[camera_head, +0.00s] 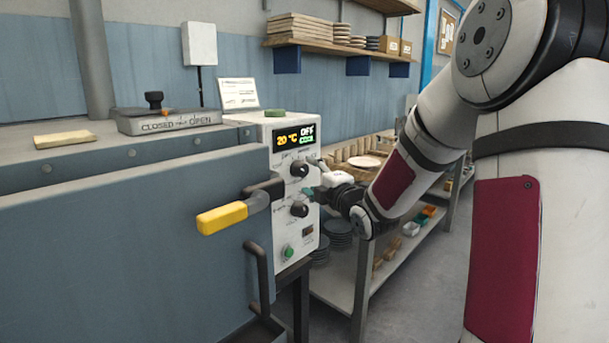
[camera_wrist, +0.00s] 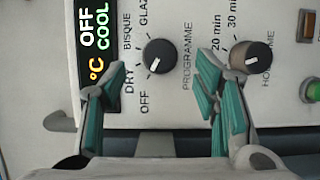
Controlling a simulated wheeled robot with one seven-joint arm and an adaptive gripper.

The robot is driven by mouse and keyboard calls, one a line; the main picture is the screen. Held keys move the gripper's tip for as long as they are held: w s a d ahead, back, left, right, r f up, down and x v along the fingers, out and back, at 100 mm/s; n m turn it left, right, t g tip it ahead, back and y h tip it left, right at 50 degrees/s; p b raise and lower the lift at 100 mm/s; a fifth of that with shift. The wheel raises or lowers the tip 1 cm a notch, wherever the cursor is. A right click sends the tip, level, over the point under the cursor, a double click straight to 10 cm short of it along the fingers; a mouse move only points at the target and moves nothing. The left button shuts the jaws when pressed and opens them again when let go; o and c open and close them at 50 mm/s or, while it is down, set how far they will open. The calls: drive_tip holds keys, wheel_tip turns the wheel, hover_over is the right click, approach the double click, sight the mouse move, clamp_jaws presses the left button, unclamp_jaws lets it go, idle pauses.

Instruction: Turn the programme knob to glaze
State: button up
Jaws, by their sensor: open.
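The programme knob (camera_wrist: 160,56) is a round black knob on the white control panel, and it also shows in the head view (camera_head: 299,169). Its white mark points to the lower left in the wrist view, on the OFF and DRY side. The GLAZE label, partly cut off, is at the top edge. My gripper (camera_wrist: 165,98) is open, with teal-padded fingers spread on either side below the knob. No finger visibly touches the knob. In the head view my gripper (camera_head: 312,176) is just in front of the panel. The display (camera_head: 294,139) reads 20 °C, OFF and COOL.
The hold time knob (camera_wrist: 250,57) is close beside the right finger; it is the lower knob in the head view (camera_head: 299,209). A green button (camera_head: 288,252) is below. The yellow door handle (camera_head: 222,217) sticks out left of the panel. A shelf trolley (camera_head: 352,290) stands behind.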

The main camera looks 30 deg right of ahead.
sight(304, 171)
drive_tip(key=shift+w+d, duration=0.2)
drive_tip(key=shift+w, duration=2.25)
drive_tip(key=c, duration=1.1)
